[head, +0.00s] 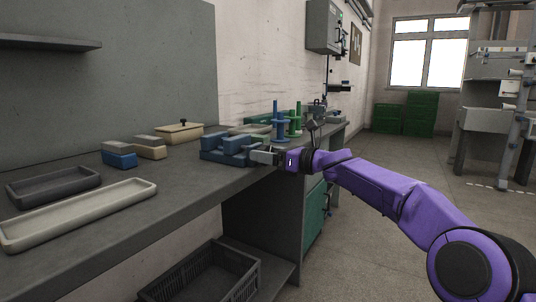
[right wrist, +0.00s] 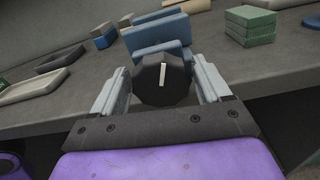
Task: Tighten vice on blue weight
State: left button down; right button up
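The blue vice (head: 222,157) stands at the bench's front edge, and its blue plates (right wrist: 154,34) show in the right wrist view. Its black knob (right wrist: 153,85) has a white mark, nearly upright, and faces my right wrist camera. My right gripper (right wrist: 161,82) has one finger on each side of the knob; whether they press on it is unclear. In the head view the right gripper (head: 264,157) is at the vice's right end. I cannot tell a separate blue weight from the vice's blue plates. My left gripper is not in view.
A blue block (head: 119,159) and beige blocks (head: 149,147) lie left of the vice. A dark tray (head: 52,187) and a cream tray (head: 78,213) are nearer. Blue and green spool stands (head: 282,127) are behind. A crate (head: 205,275) sits below the bench.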

jog(key=c, duration=0.6)
jog(key=shift+r+m+p, duration=0.15)
jog(key=shift+m+p, duration=0.35)
jog(key=o, duration=1)
jog(key=shift+d, duration=0.1)
jog(key=shift+c, duration=0.2)
jog(key=b+v, duration=0.1)
jog(key=v, duration=0.9)
jog(key=shift+s+d, duration=0.15)
jog(key=shift+d, duration=0.05)
